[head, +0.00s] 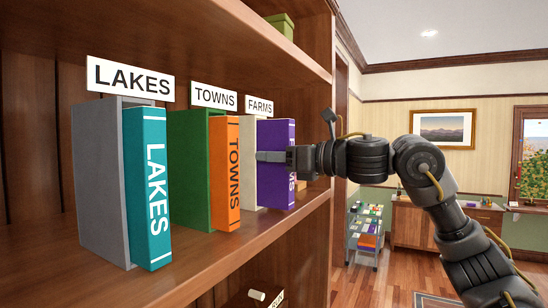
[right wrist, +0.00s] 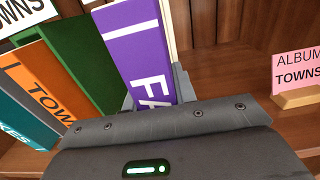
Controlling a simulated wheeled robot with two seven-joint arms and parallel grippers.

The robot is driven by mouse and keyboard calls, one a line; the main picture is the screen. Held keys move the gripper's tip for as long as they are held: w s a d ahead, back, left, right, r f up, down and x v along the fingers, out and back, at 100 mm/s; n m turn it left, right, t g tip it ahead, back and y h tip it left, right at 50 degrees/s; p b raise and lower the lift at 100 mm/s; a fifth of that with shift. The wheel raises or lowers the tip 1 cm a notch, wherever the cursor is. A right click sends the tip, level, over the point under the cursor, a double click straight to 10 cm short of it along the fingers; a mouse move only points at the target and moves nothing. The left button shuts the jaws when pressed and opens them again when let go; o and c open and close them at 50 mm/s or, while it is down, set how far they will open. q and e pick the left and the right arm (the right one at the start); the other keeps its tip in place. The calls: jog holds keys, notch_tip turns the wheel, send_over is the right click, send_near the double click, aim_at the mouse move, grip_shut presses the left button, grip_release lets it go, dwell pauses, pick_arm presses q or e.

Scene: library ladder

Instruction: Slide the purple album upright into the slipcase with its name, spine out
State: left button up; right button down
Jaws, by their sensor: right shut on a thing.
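The purple album (head: 278,140) stands upright on the shelf with its spine facing out; it also shows in the right wrist view (right wrist: 132,38). Its white lettering is partly covered by my gripper. The cream slipcase (head: 249,140) under the FARMS sign (head: 259,106) is right at the album's left side. The album's front stands out past the slipcase edge; how deep it sits inside I cannot tell. My right gripper (head: 272,157) is shut on the album at mid-height, and its fingers flank the spine in the right wrist view (right wrist: 154,98). My left gripper is not in view.
A green slipcase (head: 190,150) with the orange TOWNS album (head: 226,170) and a grey slipcase (head: 98,170) with the teal LAKES album (head: 147,190) stand to the left. A pink card (right wrist: 298,68) stands to the right. The upper shelf board (head: 230,35) hangs above.

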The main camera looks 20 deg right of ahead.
jog(key=shift+s+d, duration=0.1)
jog(key=b+v, duration=0.2)
jog(key=v, duration=0.6)
jog(key=shift+s+d, duration=0.2)
dwell(1.1)
jog(key=shift+r+p, duration=0.1)
jog(key=shift+p, duration=0.25)
dwell(1.4)
jog(key=shift+p+x, duration=0.8)
jog(key=shift+x, duration=1.8)
jog(key=shift+x, duration=1.8)
